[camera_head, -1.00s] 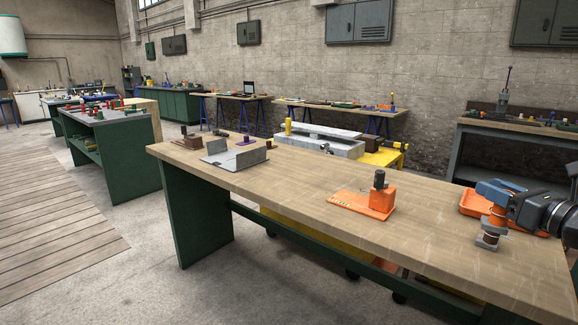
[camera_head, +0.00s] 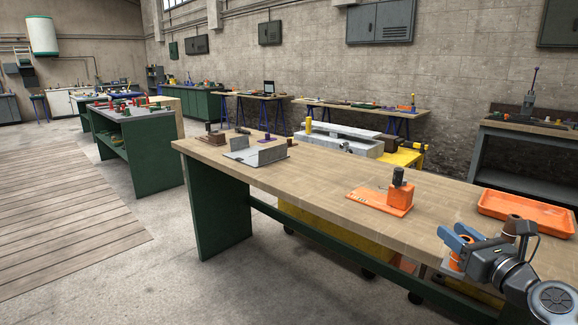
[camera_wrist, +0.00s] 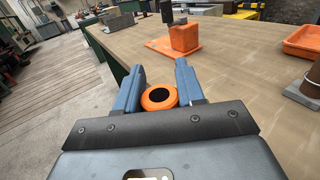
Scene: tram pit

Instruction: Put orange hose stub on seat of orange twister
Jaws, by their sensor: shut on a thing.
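The orange hose stub (camera_head: 455,262) is a short orange ring-shaped piece. My gripper (camera_head: 458,238), with blue fingers, is shut on it near the front edge of the wooden bench. In the wrist view the stub (camera_wrist: 159,97) shows end-on, with a dark hole, between the two fingers. The orange twister (camera_head: 382,204) is a flat orange plate with an upright orange block and a black cylinder on top. It stands on the bench to the left of and beyond my gripper. In the wrist view the twister (camera_wrist: 184,38) is ahead, apart from the stub.
An orange tray (camera_head: 528,213) lies at the bench's right side. A brown cone-like piece on a grey base (camera_wrist: 312,80) stands right of my gripper. A grey angled metal fixture (camera_head: 258,154) stands at the far left. Bench top (camera_head: 310,180) between fixture and twister is clear.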

